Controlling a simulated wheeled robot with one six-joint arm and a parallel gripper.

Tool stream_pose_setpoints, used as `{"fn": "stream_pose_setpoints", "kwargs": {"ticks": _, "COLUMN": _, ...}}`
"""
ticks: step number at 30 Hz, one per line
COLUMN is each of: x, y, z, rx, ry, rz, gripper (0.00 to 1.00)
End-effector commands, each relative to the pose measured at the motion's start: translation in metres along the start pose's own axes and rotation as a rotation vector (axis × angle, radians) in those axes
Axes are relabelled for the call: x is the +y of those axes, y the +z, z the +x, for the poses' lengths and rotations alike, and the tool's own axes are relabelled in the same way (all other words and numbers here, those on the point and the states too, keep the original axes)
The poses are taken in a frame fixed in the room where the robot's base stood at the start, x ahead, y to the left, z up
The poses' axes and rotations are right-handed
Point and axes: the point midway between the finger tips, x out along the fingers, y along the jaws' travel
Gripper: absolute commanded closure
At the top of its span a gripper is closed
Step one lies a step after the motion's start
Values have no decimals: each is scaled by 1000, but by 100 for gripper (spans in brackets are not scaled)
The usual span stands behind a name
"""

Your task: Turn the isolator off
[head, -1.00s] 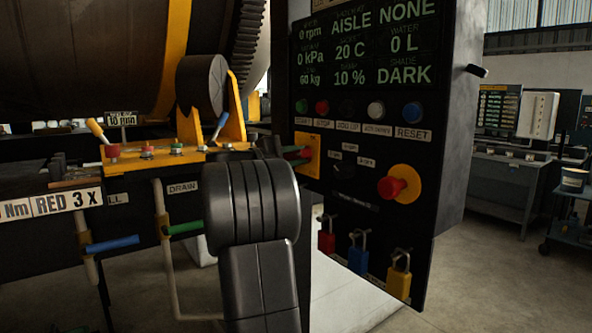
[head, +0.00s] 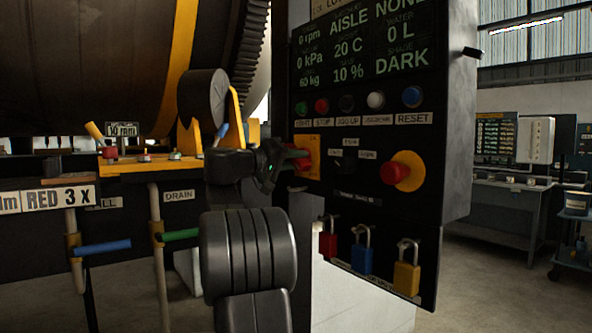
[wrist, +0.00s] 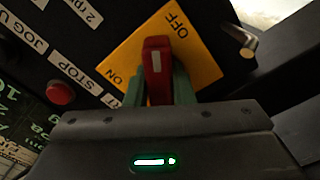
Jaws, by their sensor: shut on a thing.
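The isolator is a yellow plate (head: 313,144) with a red handle (head: 301,163) on the left side of the dark control panel. My gripper (head: 293,158) reaches it from the left. In the wrist view the gripper (wrist: 158,90) is shut on the red handle (wrist: 156,58), with a greenish finger on each side. The yellow plate (wrist: 200,66) carries ON at lower left and OFF at upper right. The handle's white-marked end points up in the picture, between the two words. The handle's lower end is hidden by my gripper.
A red stop knob (head: 398,171) on a yellow disc sits to the right. Red, blue and yellow padlocks (head: 361,252) hang below. A row of buttons (head: 347,103) and a display (head: 365,45) are above. Blue and green valve levers (head: 103,247) stand at left.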

Motion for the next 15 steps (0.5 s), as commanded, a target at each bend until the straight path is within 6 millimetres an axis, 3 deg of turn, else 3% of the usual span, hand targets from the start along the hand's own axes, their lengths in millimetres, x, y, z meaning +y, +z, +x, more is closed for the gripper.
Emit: {"fn": "stream_pose_setpoints", "kwargs": {"ticks": 15, "x": -5, "y": 1, "z": 0, "rx": -3, "ry": -2, "rz": 197, "gripper": 100}}
